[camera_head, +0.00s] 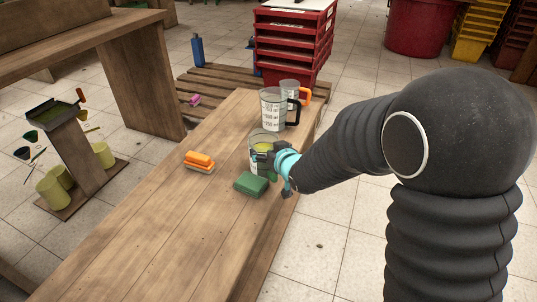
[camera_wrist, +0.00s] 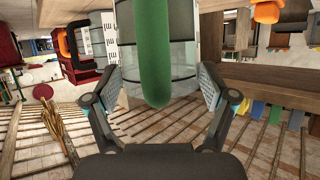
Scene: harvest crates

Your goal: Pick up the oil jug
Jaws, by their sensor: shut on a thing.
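The oil jug (camera_head: 263,136) is a clear vessel with yellow-green contents, upright at the right side of the wooden table (camera_head: 150,225). In the wrist view its green handle (camera_wrist: 154,55) runs down the middle, with the clear body (camera_wrist: 185,70) behind it. My gripper (camera_head: 268,158) is at the jug's near side and partly hides it. I cannot tell whether the jug's base touches the table.
A black-handled measuring jug (camera_head: 272,108) and an orange-handled one (camera_head: 290,88) stand just behind. A green block (camera_head: 251,184) lies close in front, and an orange-topped brush or sponge (camera_head: 199,160) lies to the left. Red crates (camera_head: 290,45) stand beyond. The table's near part is clear.

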